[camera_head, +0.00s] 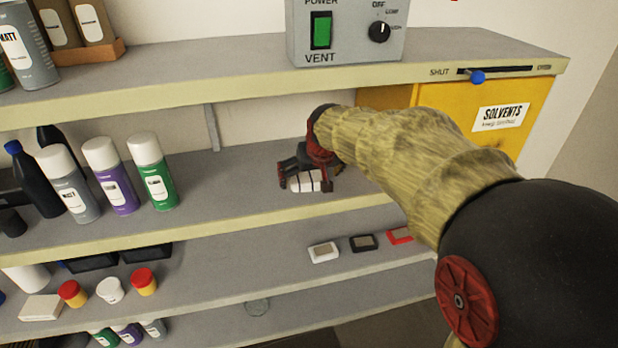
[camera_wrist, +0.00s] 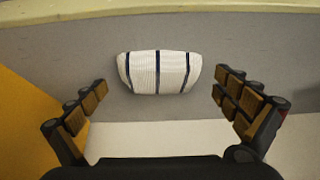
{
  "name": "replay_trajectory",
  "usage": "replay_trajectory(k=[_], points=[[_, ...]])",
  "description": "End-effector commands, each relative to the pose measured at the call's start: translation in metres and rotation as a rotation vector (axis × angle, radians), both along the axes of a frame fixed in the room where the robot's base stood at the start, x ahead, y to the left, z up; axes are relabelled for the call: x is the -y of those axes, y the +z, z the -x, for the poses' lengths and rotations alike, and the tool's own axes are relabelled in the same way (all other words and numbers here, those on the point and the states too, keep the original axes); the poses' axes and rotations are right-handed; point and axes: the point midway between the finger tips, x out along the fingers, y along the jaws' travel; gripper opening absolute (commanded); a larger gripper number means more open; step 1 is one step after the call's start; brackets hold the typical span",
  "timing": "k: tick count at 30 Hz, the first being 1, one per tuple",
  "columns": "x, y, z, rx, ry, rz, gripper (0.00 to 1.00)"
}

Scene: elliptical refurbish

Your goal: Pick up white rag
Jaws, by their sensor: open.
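The white rag (camera_wrist: 158,72) has dark stripes and lies on the grey shelf, seen in the wrist view between and beyond my fingertips. In the head view the white rag (camera_head: 306,181) shows at my gripper (camera_head: 305,178), partly hidden by the fingers. In the wrist view my gripper (camera_wrist: 160,105) is open, with one finger on each side and a gap between each finger and the rag. I see no finger touching it there.
The yellow solvents cabinet (camera_head: 462,105) stands to the right of my gripper. Spray cans (camera_head: 152,175) and a dark bottle (camera_head: 32,180) stand at left on the same shelf (camera_head: 230,190). The upper shelf (camera_head: 220,75) overhangs, carrying a vent control box (camera_head: 345,30).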

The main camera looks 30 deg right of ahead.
Motion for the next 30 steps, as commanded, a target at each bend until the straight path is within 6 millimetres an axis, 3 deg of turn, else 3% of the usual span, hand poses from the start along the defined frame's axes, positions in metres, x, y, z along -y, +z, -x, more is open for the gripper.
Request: replay_trajectory(k=[5, 27, 30], points=[[0.0000, 0.0000, 0.0000, 0.001, 0.000, 0.000, 1.00], [0.0000, 0.0000, 0.0001, 0.000, 0.000, 0.000, 0.58], [0.0000, 0.0002, 0.0001, 0.000, 0.000, 0.000, 0.56]])
